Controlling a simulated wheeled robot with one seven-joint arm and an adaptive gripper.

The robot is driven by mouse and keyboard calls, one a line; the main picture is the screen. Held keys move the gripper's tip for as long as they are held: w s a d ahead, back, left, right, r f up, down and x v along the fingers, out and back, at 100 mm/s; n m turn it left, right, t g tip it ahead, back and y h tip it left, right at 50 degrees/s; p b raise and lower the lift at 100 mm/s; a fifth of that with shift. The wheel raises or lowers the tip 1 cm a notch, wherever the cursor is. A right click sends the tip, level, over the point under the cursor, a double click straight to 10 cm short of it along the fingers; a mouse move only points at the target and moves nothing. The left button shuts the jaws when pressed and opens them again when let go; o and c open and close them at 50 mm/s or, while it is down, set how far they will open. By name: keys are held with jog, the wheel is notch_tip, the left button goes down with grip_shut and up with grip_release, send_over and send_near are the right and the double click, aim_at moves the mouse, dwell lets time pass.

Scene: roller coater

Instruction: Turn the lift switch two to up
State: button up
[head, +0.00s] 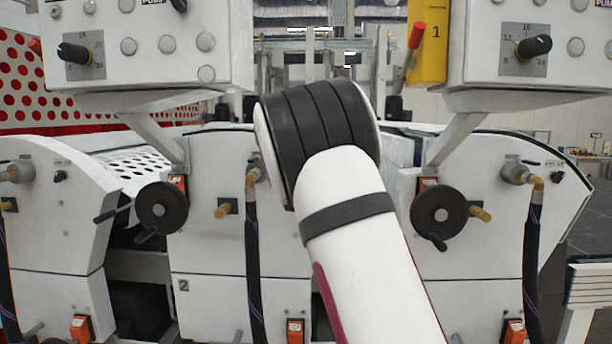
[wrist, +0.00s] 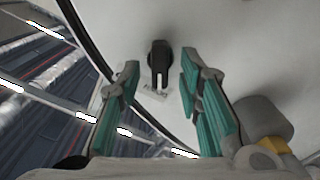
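A small black rotary switch (wrist: 158,62) sits on a white panel (wrist: 220,35) in the wrist view, with a small printed label (wrist: 154,93) just below it. Its narrow handle points down in that picture. My gripper (wrist: 159,72) is open, its teal-padded fingers on either side of the switch with a visible gap to each. Contact with the switch is not visible.
Black handwheels (head: 162,208) and (head: 441,214), brass-coloured fittings and dark hoses (head: 254,265) stick out from the panels. Control boxes (head: 150,60) overhang above. A grey fitting with a yellow part (wrist: 262,120) is close to the right finger in the wrist view.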

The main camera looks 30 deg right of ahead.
jog(key=shift+w, duration=0.1)
grip_shut()
